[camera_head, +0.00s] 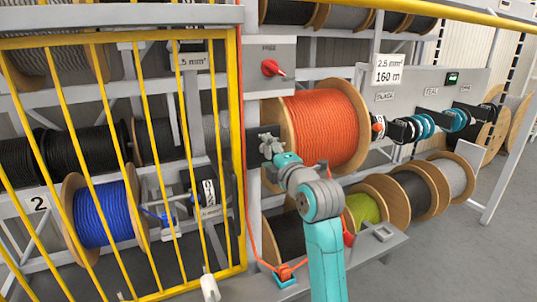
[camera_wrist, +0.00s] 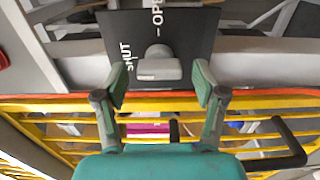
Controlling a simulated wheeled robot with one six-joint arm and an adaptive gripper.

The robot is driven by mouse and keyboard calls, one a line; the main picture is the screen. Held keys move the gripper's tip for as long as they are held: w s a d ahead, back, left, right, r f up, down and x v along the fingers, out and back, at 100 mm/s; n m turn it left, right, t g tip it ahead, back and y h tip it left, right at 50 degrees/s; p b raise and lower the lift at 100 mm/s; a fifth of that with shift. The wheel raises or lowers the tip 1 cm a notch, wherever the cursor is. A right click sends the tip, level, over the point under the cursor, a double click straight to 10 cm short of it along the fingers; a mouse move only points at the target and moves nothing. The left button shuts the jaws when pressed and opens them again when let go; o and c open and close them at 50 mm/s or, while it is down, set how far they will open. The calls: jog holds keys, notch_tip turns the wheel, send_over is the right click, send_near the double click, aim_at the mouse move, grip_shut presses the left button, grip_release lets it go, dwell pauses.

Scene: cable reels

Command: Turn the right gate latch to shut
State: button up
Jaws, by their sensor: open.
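The latch (camera_wrist: 159,64) is a grey knob on a dark plate (camera_wrist: 197,30) marked SHUT and OPEN, in the wrist view. SHUT is at the plate's left and OPEN at its top. I cannot tell which word the knob points to. My gripper (camera_wrist: 160,84) is open, with one finger on each side of the knob and a visible gap on both sides. In the head view my gripper (camera_head: 270,143) is at the post right of the yellow gate (camera_head: 240,150) and hides most of the latch there. The gate stands against the post.
A red knob (camera_head: 270,68) marked FREE sits on a grey panel above my gripper. An orange cable reel (camera_head: 325,128) is close on the right. A blue reel (camera_head: 103,212) is behind the gate bars. A black handle (camera_wrist: 288,146) shows at the wrist view's right.

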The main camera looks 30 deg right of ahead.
jog(key=s, duration=1.1)
jog(key=shift+s+a, duration=0.25)
jog(key=shift+s, duration=0.1)
jog(key=s+a+f+m+g, duration=0.1)
jog(key=s+a+f+m, duration=0.15)
jog(key=s+f, duration=0.45)
jog(key=s+a+f+m, duration=0.2)
jog(key=f+m, duration=0.2)
jog(key=f, duration=0.7)
jog(key=s+a+f+m+g, duration=0.1)
jog(key=s+a+f+m, duration=0.15)
jog(key=s+f, duration=0.4)
jog(key=s+a+f+m, duration=0.1)
jog(key=s+f+m, duration=0.2)
jog(key=s, duration=0.6)
jog(key=s+a+f+m, duration=0.2)
jog(key=s+f, duration=0.1)
jog(key=s, duration=0.7)
jog(key=s+a+f+m+g, duration=0.1)
jog(key=s+a+f+m, duration=0.1)
jog(key=s, duration=0.7)
jog(key=shift+s+f+m+y, duration=0.35)
jog(key=shift+f+m, duration=0.1)
jog(key=shift+m, duration=0.35)
jog(key=shift+a, duration=0.1)
